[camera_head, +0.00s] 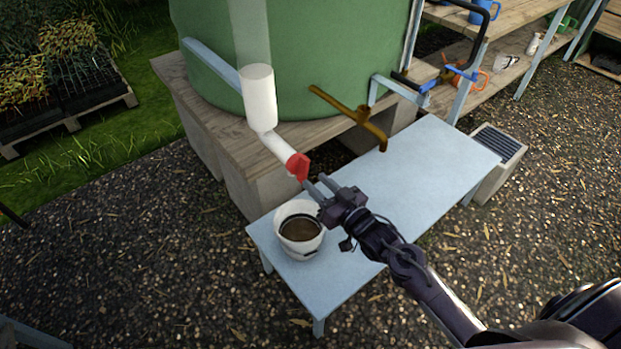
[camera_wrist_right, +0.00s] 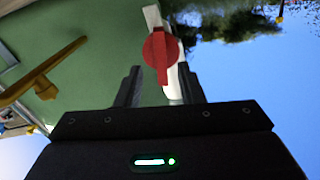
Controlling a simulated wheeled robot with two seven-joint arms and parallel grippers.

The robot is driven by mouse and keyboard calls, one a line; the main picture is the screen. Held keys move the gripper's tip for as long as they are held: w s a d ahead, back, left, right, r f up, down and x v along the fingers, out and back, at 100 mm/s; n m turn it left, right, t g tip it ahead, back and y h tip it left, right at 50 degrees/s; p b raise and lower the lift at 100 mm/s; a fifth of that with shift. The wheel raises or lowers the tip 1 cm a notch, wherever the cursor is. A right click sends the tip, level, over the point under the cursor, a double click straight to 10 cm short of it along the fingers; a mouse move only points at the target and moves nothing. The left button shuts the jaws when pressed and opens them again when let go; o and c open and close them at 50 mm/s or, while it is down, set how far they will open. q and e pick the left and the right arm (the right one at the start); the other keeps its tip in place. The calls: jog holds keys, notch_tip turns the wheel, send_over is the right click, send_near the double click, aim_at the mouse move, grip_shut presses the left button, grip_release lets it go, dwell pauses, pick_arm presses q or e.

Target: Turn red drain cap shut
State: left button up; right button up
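The red drain cap (camera_head: 298,166) sits on the lower end of the white pipe (camera_head: 260,100) beside the green tank. My right gripper (camera_head: 316,185) is just to the right of and below the cap in the head view. In the right wrist view the red cap (camera_wrist_right: 161,50) shows as a disc with a bar pointing down. My right gripper (camera_wrist_right: 158,88) is open there, its fingers on either side of the bar's lower end; I cannot tell whether they touch it. My left gripper is not in view.
A white bucket of brown liquid (camera_head: 300,228) stands below the cap on the pale blue table (camera_head: 430,160). A brass tap (camera_head: 355,115) juts from the green tank (camera_head: 300,60), right of the cap. The tank rests on a wooden stand (camera_head: 215,130). The table's right part is clear.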

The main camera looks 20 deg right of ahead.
aim_at(306, 174)
jog(key=shift+x, duration=1.85)
grip_shut()
